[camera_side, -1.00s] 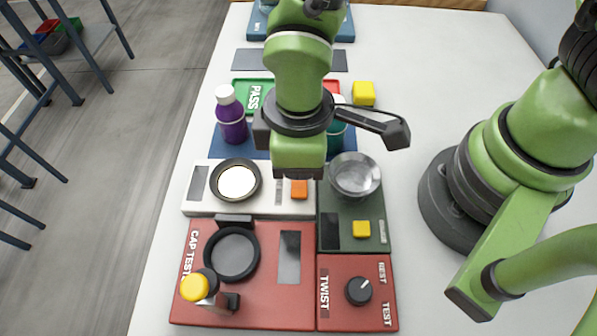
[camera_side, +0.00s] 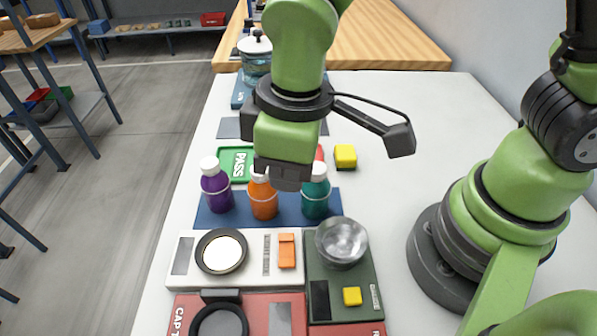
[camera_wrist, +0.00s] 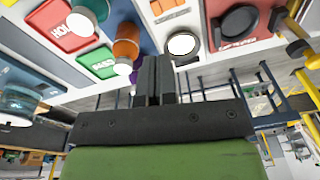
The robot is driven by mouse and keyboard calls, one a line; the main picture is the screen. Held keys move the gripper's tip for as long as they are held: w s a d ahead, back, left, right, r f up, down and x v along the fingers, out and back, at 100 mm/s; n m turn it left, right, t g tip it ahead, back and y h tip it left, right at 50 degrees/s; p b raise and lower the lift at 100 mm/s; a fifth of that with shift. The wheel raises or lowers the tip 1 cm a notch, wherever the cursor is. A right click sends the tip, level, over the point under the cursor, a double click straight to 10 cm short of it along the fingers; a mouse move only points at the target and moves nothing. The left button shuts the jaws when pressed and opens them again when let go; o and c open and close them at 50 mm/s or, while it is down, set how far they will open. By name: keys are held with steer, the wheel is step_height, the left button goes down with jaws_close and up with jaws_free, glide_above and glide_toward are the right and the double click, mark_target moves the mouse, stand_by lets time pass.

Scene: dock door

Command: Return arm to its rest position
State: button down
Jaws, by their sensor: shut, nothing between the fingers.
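My gripper (camera_side: 282,183) is shut and empty, pointing down above the back of the bottle row in the side view. Its closed fingers (camera_wrist: 154,78) also show in the wrist view. A purple bottle (camera_side: 216,190), an orange bottle (camera_side: 263,198) and a teal bottle (camera_side: 315,195) stand upright on a blue mat (camera_side: 325,222). The gripper hides part of the orange bottle's cap and the area behind it. I cannot tell the exact height of the gripper above the bottles.
A green PASS tray (camera_side: 236,163), a yellow block (camera_side: 345,156) and a lidded glass jar (camera_side: 255,60) lie behind.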

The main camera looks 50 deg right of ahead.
steer(key=s+d+r+m+t, duration=0.3)
steer(key=d+r+m, duration=0.2)
steer(key=d+r, duration=0.2)
steer(key=s+d+r+m+t+y, duration=0.1)
steer(key=s+d+r+m+t, duration=0.2)
steer(key=d+r, duration=0.4)
steer(key=s+r+m, duration=0.1)
steer(key=m, duration=0.1)
steer(key=shift+r+m, duration=0.35)
steer(key=shift+m, duration=0.05)
